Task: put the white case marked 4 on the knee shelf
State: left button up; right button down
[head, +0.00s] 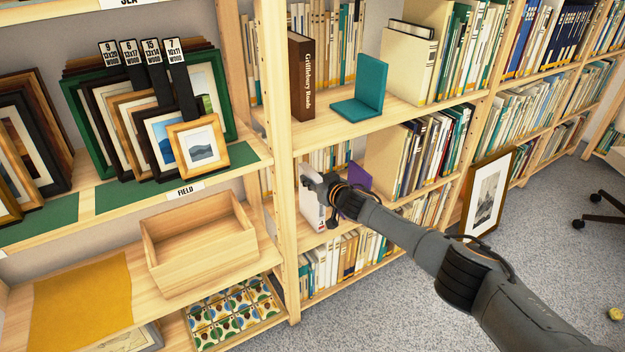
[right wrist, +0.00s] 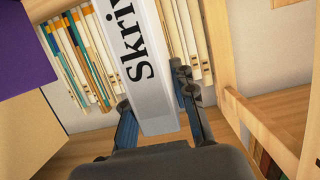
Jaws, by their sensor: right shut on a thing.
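My right gripper (head: 328,188) reaches into the middle bay of the bookcase, just right of the wooden upright. It is shut on a white case (head: 311,208), which stands about upright there. In the right wrist view the white case (right wrist: 160,75) fills the space between the blue-sided fingers (right wrist: 160,128), its spine lettered "Skriv". I see no 4 on it. The shelf board (head: 318,236) lies below the case; I cannot tell whether the case touches it. My left gripper is not in view.
A purple bookend (head: 358,178) stands just right of the gripper, with books beyond. A teal bookend (head: 362,90) and a brown book (head: 301,76) are on the shelf above. An empty wooden box (head: 200,240) sits left of the upright. A framed print (head: 487,195) leans at right.

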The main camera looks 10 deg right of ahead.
jog(key=c, duration=1)
grip_release()
jog(key=shift+s, duration=0.15)
jog(key=shift+s+d+r, duration=0.1)
jog(key=shift+s+d, duration=0.2)
jog(key=shift+s, duration=0.15)
jog(key=v, duration=1)
jog(key=shift+s+r, duration=0.25)
jog(key=shift+s, duration=0.05)
